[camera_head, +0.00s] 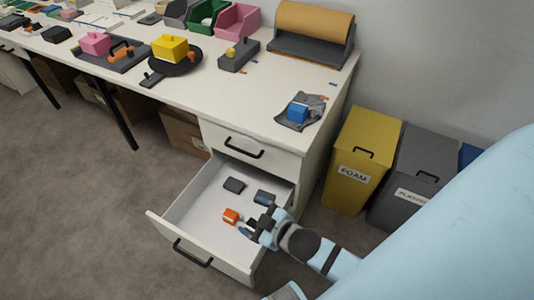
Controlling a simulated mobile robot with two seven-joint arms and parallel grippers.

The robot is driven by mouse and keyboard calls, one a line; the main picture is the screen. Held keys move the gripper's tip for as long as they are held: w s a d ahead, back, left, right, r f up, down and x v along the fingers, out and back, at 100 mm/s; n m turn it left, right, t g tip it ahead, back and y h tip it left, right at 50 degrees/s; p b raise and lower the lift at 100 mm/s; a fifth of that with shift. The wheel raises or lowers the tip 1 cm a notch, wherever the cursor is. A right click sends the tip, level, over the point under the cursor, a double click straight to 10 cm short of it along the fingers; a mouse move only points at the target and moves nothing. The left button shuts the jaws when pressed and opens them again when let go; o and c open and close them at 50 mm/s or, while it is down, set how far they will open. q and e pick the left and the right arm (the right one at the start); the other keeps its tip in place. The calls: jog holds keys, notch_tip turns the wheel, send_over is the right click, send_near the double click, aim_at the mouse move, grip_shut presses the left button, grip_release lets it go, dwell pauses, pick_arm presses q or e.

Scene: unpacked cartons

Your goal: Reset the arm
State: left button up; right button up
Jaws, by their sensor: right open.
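My right gripper (258,222) is open over the right side of the pulled-out drawer (193,190), its arm coming in from the lower right. An orange block (231,216) lies in the drawer just left of the gripper. Dark small items lie in the drawer too, one (234,185) towards the middle and one (265,196) near the back right. Small dark and white pieces beside the gripper are partly hidden by it. I see nothing between the fingers. My left gripper is not in view.
The white desk (225,100) above holds a blue block (298,113) on a grey cloth, a yellow box (170,47), pink and green bins, and a brown roll (314,20). Yellow (360,160) and grey (412,175) waste bins stand right of the drawer.

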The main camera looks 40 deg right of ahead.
jog(key=s+f+m+g, duration=0.3)
jog(key=s+f+m, duration=0.1)
jog(key=s+m, duration=0.1)
jog(key=shift+s+a, duration=0.3)
jog(key=shift+s, duration=0.25)
